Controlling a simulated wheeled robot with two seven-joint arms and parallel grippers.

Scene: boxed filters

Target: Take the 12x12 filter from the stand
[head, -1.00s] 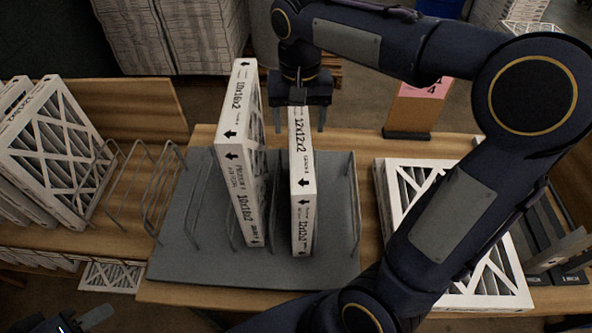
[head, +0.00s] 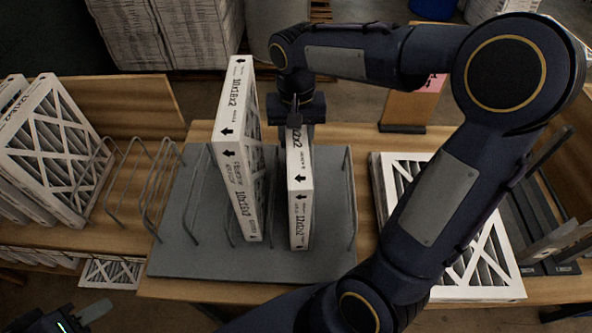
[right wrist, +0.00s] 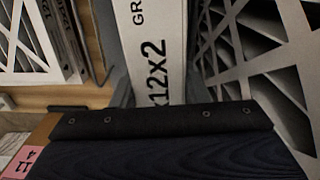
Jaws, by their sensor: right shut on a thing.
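The 12x12 filter (head: 300,200) stands upright in the grey wire stand (head: 330,262), its white edge with black print facing me. My right gripper (head: 297,132) comes down from above and is shut on the filter's upper far part, covering some of its print. In the right wrist view the filter's printed edge (right wrist: 150,50) rises between the fingers. A taller 10x18x2 filter (head: 238,150) stands just left of it in the same stand, tilted slightly. My left gripper (head: 92,312) shows only at the lower left corner, away from the stand; its jaws are not clear.
Several white-framed filters (head: 52,150) lean in a wire rack at the left. More filters lie flat (head: 478,262) on the table right of the stand, partly behind my right arm. A pink sign (head: 425,86) stands behind.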

